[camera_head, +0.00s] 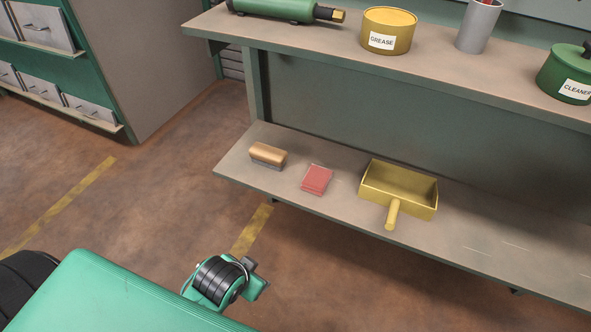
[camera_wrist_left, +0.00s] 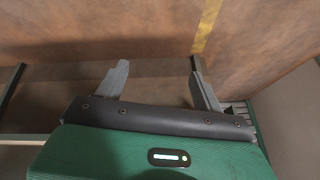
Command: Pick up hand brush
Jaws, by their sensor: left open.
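The hand brush (camera_head: 268,153), with a tan wooden top and grey bristles, lies on the left part of the lower shelf (camera_head: 340,225) in the head view. My left gripper shows in the wrist view (camera_wrist_left: 157,88) with its two fingers spread wide and nothing between them. Its fingers point toward the floor and the bench frame, and the brush is not in that view. In the head view a green and black part of my arm is low in front of the shelf, apart from the brush. My right gripper is not in view.
A red pad (camera_head: 317,179) lies right of the brush, then a yellow dustpan (camera_head: 398,190). The upper shelf (camera_head: 330,57) overhangs behind, with a grease tin (camera_head: 388,31), a grey cup (camera_head: 478,27) and a green cleaner pot (camera_head: 566,74). A drawer cabinet (camera_head: 150,60) stands left. The lower shelf's right end is clear.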

